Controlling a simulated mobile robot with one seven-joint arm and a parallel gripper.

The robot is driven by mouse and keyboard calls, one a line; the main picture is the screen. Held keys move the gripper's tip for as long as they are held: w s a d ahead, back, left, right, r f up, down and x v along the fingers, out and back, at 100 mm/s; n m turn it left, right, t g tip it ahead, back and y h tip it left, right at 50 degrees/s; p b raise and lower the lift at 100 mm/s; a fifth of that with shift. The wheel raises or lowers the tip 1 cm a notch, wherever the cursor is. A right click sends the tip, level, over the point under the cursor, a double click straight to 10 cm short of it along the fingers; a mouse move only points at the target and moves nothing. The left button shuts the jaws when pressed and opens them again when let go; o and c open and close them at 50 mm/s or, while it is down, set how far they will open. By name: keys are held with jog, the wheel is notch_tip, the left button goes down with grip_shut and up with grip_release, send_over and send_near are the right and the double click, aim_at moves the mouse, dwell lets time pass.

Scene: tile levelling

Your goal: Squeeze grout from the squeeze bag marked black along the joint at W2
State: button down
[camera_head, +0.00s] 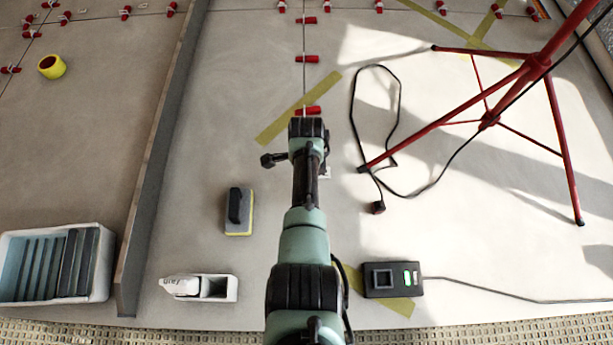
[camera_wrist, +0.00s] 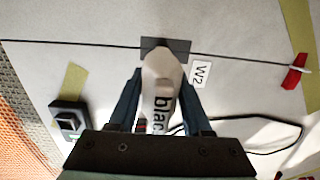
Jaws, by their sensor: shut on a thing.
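My gripper (camera_wrist: 161,80) is shut on a white squeeze bag (camera_wrist: 160,68); the letters "blac" show on its side in the wrist view. The bag's narrow front end points at the joint (camera_wrist: 85,43), a thin dark line across the pale floor. A dark grey square (camera_wrist: 180,46) lies across the joint at the bag's tip; I cannot tell whether the tip touches it. The W2 label (camera_wrist: 201,74) lies just right of the bag, beside the joint. In the head view my arm hides the bag and most of the joint near it.
A white holder (camera_head: 232,287) has another bag (camera_head: 182,286) and an open slot. A sponge float (camera_head: 238,212), a black box with green lights (camera_head: 392,280), a cable (camera_head: 352,105) and a red tripod (camera_head: 535,68) stand around. Red clips (camera_head: 307,59) sit along the joint.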

jog(key=shift+s+r+p, duration=0.1)
jog(key=shift+s+p, duration=0.3)
jog(key=shift+p, duration=0.1)
jog(key=shift+s+p, duration=0.5)
jog(key=shift+p, duration=0.1)
jog(key=shift+s+p, duration=1.05)
jog(key=shift+p, duration=0.05)
jog(key=shift+s, duration=0.2)
jog(key=shift+s+p, duration=0.85)
jog(key=shift+p, duration=0.15)
jog(key=shift+s, duration=0.15)
